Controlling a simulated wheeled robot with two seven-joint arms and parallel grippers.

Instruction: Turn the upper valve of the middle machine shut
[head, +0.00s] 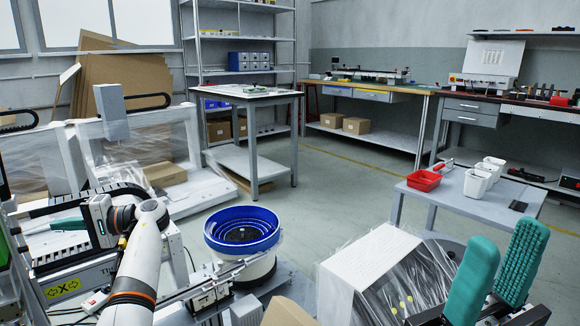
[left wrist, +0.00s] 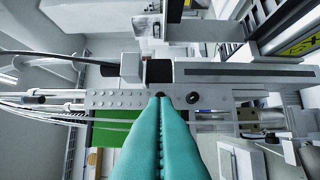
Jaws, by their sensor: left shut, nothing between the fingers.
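My left gripper (head: 66,224) is at the left of the head view, its teal fingers reaching leftward over a white gantry machine (head: 75,268) with a yellow label. In the left wrist view the two fingers (left wrist: 161,98) are pressed together with nothing between them. I cannot make out the upper valve in either view. My right gripper (head: 508,234) is at the lower right, its teal fingers apart and empty.
A blue-rimmed bowl feeder (head: 243,226) stands right of my left arm. A clear-wrapped box (head: 372,258) is beside my right gripper. A grey table (head: 465,200) holds a red bin (head: 424,180) and white bins. Floor is open in the middle. The wrist view shows a green panel (left wrist: 108,134) and cables.

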